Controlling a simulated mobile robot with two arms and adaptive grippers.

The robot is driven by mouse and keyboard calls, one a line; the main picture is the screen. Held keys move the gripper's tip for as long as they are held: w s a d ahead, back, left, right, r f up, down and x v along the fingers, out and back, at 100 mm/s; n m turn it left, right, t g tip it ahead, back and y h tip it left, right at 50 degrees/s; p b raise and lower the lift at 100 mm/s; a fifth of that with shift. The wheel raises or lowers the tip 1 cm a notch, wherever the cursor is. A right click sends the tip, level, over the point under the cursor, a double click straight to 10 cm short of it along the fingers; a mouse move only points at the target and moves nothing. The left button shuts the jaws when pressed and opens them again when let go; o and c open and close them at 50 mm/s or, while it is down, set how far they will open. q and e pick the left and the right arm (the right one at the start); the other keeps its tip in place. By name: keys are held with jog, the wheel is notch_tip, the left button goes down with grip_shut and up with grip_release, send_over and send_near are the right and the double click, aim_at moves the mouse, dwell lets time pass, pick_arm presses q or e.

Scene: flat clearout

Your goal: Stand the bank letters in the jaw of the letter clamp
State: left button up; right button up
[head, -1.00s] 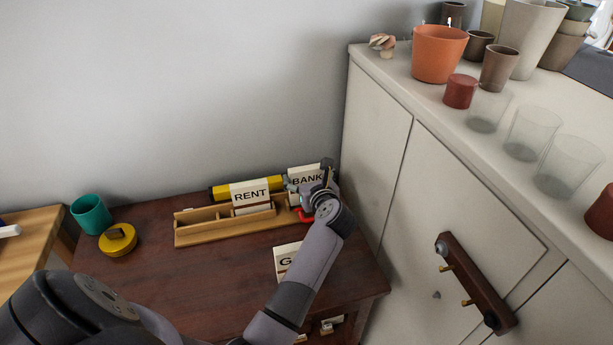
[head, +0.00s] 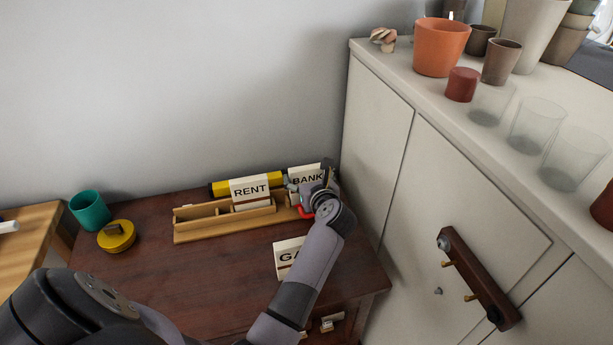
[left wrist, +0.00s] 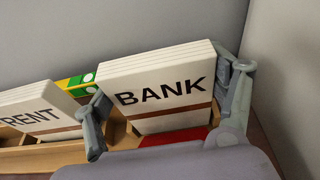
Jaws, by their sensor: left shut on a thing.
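The bank letters (head: 305,177) are a white upright stack marked BANK at the right end of the wooden rack. They fill the middle of the left wrist view (left wrist: 160,88), tilted in the picture. My left gripper (left wrist: 165,105) has a finger at each side edge of the stack and is shut on it. In the head view my left gripper (head: 312,188) partly hides the stack. A red part (head: 305,212), perhaps of the letter clamp, shows beside the gripper and below the letters in the left wrist view (left wrist: 172,137). Whether the letters sit in a jaw is hidden.
Rent letters (head: 250,191) stand in the wooden rack (head: 205,235), left of the bank letters. A yellow object (head: 220,188) lies behind. Another letter stack (head: 287,262) lies in front, partly behind my arm. A tall cabinet (head: 375,140) bounds the right side.

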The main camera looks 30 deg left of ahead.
jog(key=shift+d, duration=0.25)
dwell(0.3)
pick_arm(q)
jog(key=o, duration=1.2)
jog(key=shift+o, duration=0.2)
